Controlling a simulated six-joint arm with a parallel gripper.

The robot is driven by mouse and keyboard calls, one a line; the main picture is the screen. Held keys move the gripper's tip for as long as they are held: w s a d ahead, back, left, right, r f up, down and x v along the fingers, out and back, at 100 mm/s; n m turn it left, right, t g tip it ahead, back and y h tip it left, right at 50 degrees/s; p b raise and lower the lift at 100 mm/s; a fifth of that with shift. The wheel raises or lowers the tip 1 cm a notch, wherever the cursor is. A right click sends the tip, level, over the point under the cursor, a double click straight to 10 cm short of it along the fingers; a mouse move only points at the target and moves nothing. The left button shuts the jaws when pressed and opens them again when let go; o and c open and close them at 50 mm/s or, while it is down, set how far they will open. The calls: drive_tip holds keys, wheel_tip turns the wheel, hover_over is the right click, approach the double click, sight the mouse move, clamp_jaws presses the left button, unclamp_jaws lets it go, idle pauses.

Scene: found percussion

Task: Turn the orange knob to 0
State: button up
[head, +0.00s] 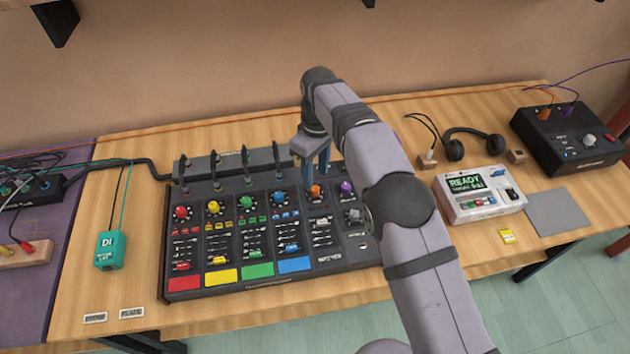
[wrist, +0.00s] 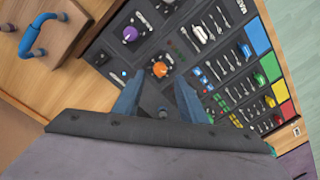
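The orange knob (head: 315,191) sits in the top row of the dark mixer panel (head: 320,262), between a blue knob (head: 279,199) and a purple knob (head: 346,187). My gripper (head: 317,180) points down close above the orange knob. In the wrist view the orange knob (wrist: 160,69) shows just past the gap between my two blue fingertips (wrist: 158,84). The fingers are apart with nothing between their tips, and I see no contact with the knob. The knob's pointer and scale are too small to read.
Red (head: 181,212), yellow (head: 213,207) and green (head: 246,203) knobs stand left in the same row. A display box (head: 478,193) reading READY, headphones (head: 470,146) and a black box (head: 568,140) stand at right.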

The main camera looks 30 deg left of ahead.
drive_tip(key=shift+r, duration=1.25)
drive_tip(key=shift+w+d, duration=0.2)
drive_tip(key=shift+w, duration=0.05)
drive_tip(key=w+d+r+m, duration=0.2)
drive_tip(key=w+d+m, duration=0.15)
drive_tip(key=d, duration=0.85)
drive_tip(key=w+d+r+m, duration=0.2)
drive_tip(key=d+m, duration=0.2)
drive_tip(key=d, duration=0.8)
drive_tip(key=s+d+f+m, duration=0.2)
drive_tip(key=s+d+m, duration=0.2)
drive_tip(key=s+d, duration=0.5)
drive_tip(key=s+d+f+m, duration=0.3)
drive_tip(key=s+d+m, duration=0.2)
drive_tip(key=s+d, duration=0.4)
drive_tip(key=d, duration=0.3)
drive_tip(key=shift+s+d, duration=0.4)
